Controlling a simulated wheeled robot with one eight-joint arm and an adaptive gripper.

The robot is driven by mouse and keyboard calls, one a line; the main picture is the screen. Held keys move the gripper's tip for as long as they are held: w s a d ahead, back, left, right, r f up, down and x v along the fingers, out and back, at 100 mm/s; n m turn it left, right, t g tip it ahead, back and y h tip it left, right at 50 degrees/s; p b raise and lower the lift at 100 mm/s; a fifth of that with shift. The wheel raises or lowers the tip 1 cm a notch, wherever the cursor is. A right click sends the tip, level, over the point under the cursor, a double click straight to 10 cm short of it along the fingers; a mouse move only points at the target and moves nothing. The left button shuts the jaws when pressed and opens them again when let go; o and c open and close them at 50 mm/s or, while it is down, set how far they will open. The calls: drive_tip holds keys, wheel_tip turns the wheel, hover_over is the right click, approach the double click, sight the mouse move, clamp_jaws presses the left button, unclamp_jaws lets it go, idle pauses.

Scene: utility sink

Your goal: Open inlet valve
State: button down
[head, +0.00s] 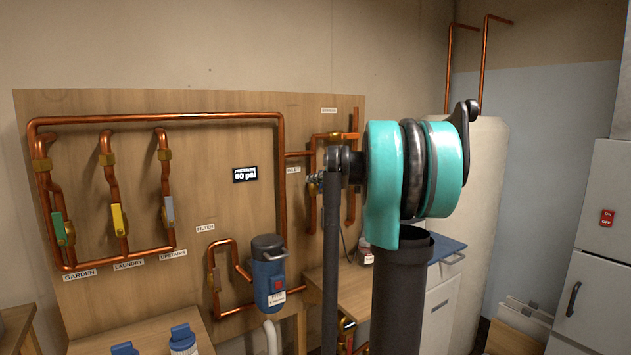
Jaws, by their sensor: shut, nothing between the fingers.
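The INLET label (293,170) is on the wooden pipe board, left of my raised arm. A copper pipe (312,215) runs down just right of that label. My arm covers much of the area beside it, and I cannot make out the inlet valve or its handle position. A brass fitting (345,135) sits on the pipe below the BYPASS label (328,110). The pressure display (245,174) reads 60 psi. My arm's teal-wrapped joint and dark links stand in front of the board's right side. My gripper is not in view.
Green (59,228), yellow (118,219) and grey (168,209) handles hang above the GARDEN, LAUNDRY and UPSTAIRS labels. A wooden bench (345,290) and pale tank (485,210) are behind my arm.

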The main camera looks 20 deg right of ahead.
drive_tip(key=s+d, duration=0.5)
drive_tip(key=s, duration=0.3)
drive_tip(key=shift+d, duration=0.2)
drive_tip(key=shift+s+f, duration=0.1)
drive_tip(key=s+a+f+n+g+h, duration=0.1)
drive_tip(key=s+a+f+n+g, duration=0.1)
drive_tip(key=s+a+f+n, duration=0.5)
drive_tip(key=s+a+f+n+g, duration=0.2)
drive_tip(key=s+f+n, duration=0.1)
drive_tip(key=f+n, duration=0.4)
drive_tip(key=s+a+f+n+g+h, duration=0.1)
drive_tip(key=s+a+f+n+g, duration=0.1)
drive_tip(key=s+a+f+n, duration=0.5)
drive_tip(key=s+d+f+n+g+h, duration=0.2)
drive_tip(key=s+f+n+h, duration=0.2)
drive_tip(key=s+f+n, duration=1.1)
wheel_tip(320, 180, down, 3)
drive_tip(key=shift+s+d+f+n+g+h, duration=0.1)
drive_tip(key=shift+s+d+n+g+h, duration=0.25)
drive_tip(key=shift+s, duration=0.75)
drive_tip(key=shift+a, duration=0.1)
